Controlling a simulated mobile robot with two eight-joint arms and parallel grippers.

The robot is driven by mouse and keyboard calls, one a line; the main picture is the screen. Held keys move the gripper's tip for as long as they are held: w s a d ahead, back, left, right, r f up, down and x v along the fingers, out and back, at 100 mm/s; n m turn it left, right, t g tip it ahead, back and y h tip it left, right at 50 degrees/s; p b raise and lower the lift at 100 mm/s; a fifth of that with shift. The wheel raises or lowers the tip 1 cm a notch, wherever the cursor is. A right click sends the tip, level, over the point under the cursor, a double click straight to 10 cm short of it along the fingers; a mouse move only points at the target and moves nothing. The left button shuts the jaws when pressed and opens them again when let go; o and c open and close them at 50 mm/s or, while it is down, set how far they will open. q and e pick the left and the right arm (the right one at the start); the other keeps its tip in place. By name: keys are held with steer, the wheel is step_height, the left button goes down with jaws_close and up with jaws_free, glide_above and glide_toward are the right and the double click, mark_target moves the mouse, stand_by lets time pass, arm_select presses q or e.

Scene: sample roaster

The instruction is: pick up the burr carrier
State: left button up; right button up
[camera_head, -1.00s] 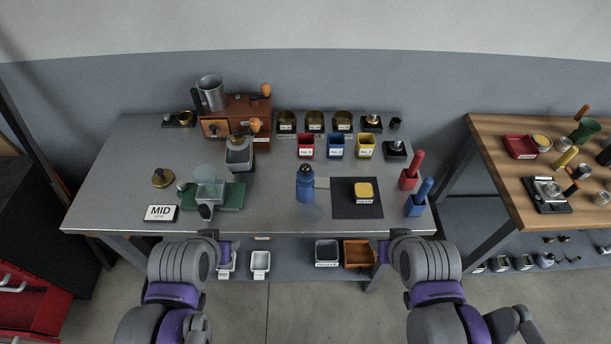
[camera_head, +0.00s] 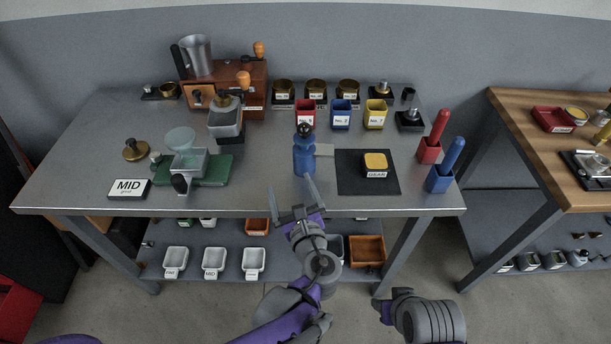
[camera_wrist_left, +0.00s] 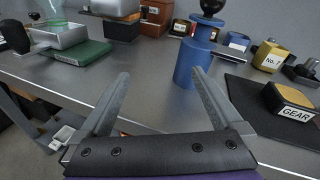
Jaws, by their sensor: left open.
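No label names the burr carrier, and I cannot tell for certain which object it is. A blue cylinder (camera_head: 304,160) with a flange and black ball top stands upright near the table's front edge; it also shows in the left wrist view (camera_wrist_left: 192,65). A brass disc (camera_head: 136,151) with a knob lies farther left. My left gripper (camera_head: 291,187) is open and empty, in front of the blue cylinder and apart from it. In the left wrist view its fingers (camera_wrist_left: 160,74) point toward the cylinder, which is right of centre. My right gripper (camera_head: 384,307) is low in front of the table, its jaws unclear.
A black mat (camera_head: 351,180) with the GEAR block (camera_head: 376,164) lies right of the cylinder. A small pale plate (camera_head: 325,150) is beside it. The tabletop between scale and cylinder is clear.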

mark_target(306, 131)
arm_select(q)
steer(key=d+m, duration=0.1)
steer(key=d+f+m+t, duration=0.1)
steer(key=d, duration=0.1)
steer(key=d+m+h+b, duration=0.1)
steer(key=shift+w+d+f, duration=0.15)
steer(key=shift+w+f, duration=0.05)
steer(key=shift+w, duration=0.05)
steer(key=shift+w+d+m+t, duration=0.2)
steer(key=shift+w+m+t, duration=0.05)
steer(key=shift+m+t, duration=0.05)
steer(key=x, duration=0.4)
steer(key=shift+w+a+r, duration=0.1)
steer(key=shift+w+r, duration=0.05)
steer(key=shift+w, duration=0.15)
steer(key=x, duration=0.5)
steer(key=shift+w+d+r+b, duration=0.2)
steer(key=shift+w+b, duration=0.15)
steer(key=shift+w, duration=0.1)
arm_select(e)
step_height(306, 131, down, 3)
steer(key=shift+f, duration=0.1)
arm_select(q)
steer(key=shift+c, duration=0.3)
